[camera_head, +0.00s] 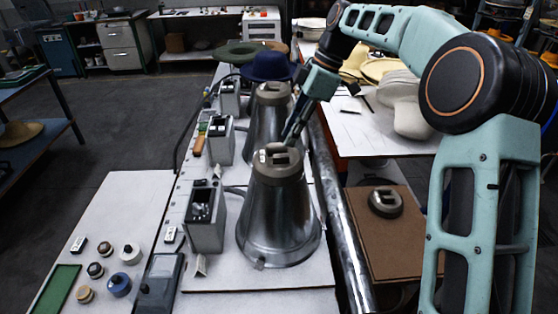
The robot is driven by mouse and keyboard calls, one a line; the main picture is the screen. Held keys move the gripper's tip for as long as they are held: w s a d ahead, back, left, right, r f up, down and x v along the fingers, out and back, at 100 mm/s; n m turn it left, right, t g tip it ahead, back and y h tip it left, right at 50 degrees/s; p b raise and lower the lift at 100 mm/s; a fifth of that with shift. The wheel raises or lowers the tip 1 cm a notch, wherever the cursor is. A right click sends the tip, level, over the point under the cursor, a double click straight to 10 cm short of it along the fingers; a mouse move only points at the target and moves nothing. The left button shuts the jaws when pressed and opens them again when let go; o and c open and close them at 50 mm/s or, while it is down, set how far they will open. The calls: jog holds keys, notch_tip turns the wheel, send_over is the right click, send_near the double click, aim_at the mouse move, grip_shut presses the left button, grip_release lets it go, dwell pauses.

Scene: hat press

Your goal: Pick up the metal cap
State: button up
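My gripper (289,138) points down and to the left, with its tips at the top of the front metal cone. Its fingers are small and dark here, and I cannot tell whether they are open or shut, or touching anything. A grey metal cap (277,168) with a dark raised top sits on the front cone (278,225), just below my gripper. A similar cap (271,92) sits on the cone behind it. Another round grey cap-like piece (385,202) lies on a brown board at right, well away from my gripper.
Control boxes (206,215) stand left of the cones. A blue hat (268,66) and a green hat (239,52) lie behind. A metal pipe (340,215) runs along the bench's right side. Small round knobs (119,284) lie at lower left. My arm covers the right side.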

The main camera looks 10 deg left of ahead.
aim_at(279, 155)
jog(key=shift+p+x, duration=0.5)
jog(key=shift+x, duration=2.95)
jog(key=shift+s, duration=0.1)
grip_shut()
jog(key=shift+r, duration=0.1)
